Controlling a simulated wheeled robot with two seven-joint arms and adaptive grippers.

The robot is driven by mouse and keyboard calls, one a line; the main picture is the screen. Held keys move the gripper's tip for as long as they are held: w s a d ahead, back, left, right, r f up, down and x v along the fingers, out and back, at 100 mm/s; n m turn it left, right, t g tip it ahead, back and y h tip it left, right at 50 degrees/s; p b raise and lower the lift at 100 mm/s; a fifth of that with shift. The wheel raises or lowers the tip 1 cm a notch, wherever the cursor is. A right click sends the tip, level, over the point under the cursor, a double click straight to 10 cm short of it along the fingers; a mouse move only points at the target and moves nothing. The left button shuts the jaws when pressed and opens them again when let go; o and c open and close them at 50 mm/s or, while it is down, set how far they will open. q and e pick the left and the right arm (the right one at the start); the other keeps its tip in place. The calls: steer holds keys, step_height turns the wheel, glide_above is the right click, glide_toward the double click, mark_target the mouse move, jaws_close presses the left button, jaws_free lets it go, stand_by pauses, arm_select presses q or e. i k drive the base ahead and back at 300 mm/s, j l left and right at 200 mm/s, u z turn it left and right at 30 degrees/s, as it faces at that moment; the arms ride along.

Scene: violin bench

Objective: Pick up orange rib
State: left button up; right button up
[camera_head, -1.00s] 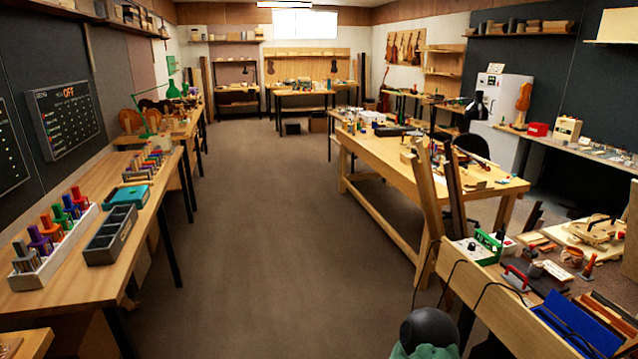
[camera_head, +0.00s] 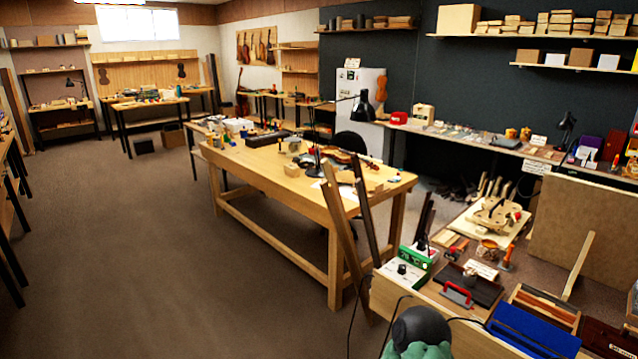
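On the near right bench (camera_head: 450,300), a shallow wooden tray (camera_head: 520,288) holds long thin strips. One reddish-orange strip (camera_head: 545,305) lies in it beside dark and pale ones; I cannot tell whether it is the orange rib. Neither of my grippers shows in this view.
A blue case (camera_head: 535,332) lies just in front of the tray. A red-handled tool (camera_head: 457,293) and a green box (camera_head: 418,257) are to its left. A tan board (camera_head: 585,225) stands behind. Long planks (camera_head: 342,235) lean by the central workbench (camera_head: 270,172). The floor (camera_head: 180,260) at left is clear.

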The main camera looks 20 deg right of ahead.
mark_target(556, 312)
steer(key=i+z, duration=0.15)
steer(key=z, duration=0.25)
steer(key=i+l+z, duration=0.1)
steer(key=z, duration=0.35)
steer(key=i+z, duration=0.2)
steer(key=z, duration=0.2)
steer(key=i+j+z, duration=0.15)
steer(key=z, duration=0.3)
steer(key=i+j+z, duration=0.1)
steer(key=z, duration=0.3)
